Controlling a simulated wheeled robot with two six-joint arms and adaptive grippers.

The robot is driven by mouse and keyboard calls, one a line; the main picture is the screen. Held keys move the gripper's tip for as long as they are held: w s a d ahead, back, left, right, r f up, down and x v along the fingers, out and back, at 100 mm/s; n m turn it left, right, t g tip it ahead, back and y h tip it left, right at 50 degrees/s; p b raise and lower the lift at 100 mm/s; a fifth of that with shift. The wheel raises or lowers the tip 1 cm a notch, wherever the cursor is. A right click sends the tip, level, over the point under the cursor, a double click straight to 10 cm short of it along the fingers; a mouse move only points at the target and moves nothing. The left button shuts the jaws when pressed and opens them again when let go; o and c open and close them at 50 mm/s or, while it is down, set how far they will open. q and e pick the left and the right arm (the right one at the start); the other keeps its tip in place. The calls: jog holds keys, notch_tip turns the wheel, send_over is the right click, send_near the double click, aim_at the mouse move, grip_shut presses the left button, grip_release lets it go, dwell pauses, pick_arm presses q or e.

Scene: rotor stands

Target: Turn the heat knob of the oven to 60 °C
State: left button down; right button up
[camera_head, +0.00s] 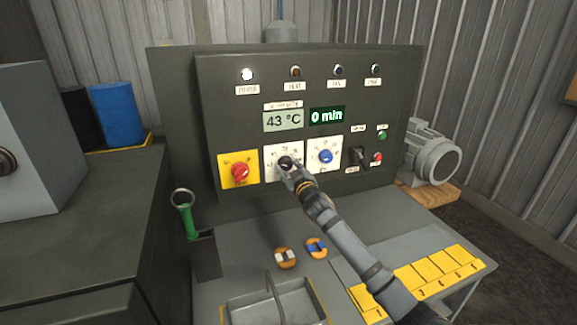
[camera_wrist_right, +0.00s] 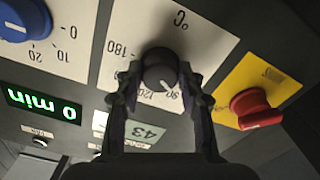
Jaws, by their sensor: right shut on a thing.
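The heat knob (camera_head: 285,163) is black and sits on a white dial plate in the middle of the oven panel's lower row. My right gripper (camera_head: 290,169) is at the knob. In the right wrist view the picture is upside down, and the gripper's two fingers (camera_wrist_right: 160,82) close on both sides of the knob (camera_wrist_right: 160,65). The dial plate (camera_wrist_right: 135,28) shows °C, 180, 120 and 90; the knob's exact setting is hard to read, and part of the scale is hidden. The temperature display (camera_head: 283,121) reads 43 °C. My left gripper is not in view.
A red knob (camera_head: 240,171) on a yellow plate and a blue knob (camera_head: 325,156) flank the heat knob closely. The timer display (camera_head: 327,115) reads 0 min. A black switch (camera_head: 359,156) is farther right. A metal tray (camera_head: 240,312) stands on the bench below.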

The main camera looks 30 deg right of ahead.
jog(key=n+p, duration=0.2)
jog(key=n, duration=0.3)
jog(key=shift+n+p, duration=0.3)
jog(key=shift+p, duration=0.1)
dwell(0.4)
jog(key=o, duration=1.2)
jog(key=shift+c, duration=0.2)
jog(key=shift+s, duration=0.15)
jog(key=v, duration=1.1)
jog(key=shift+s+a, duration=0.25)
jog(key=shift+s, duration=0.1)
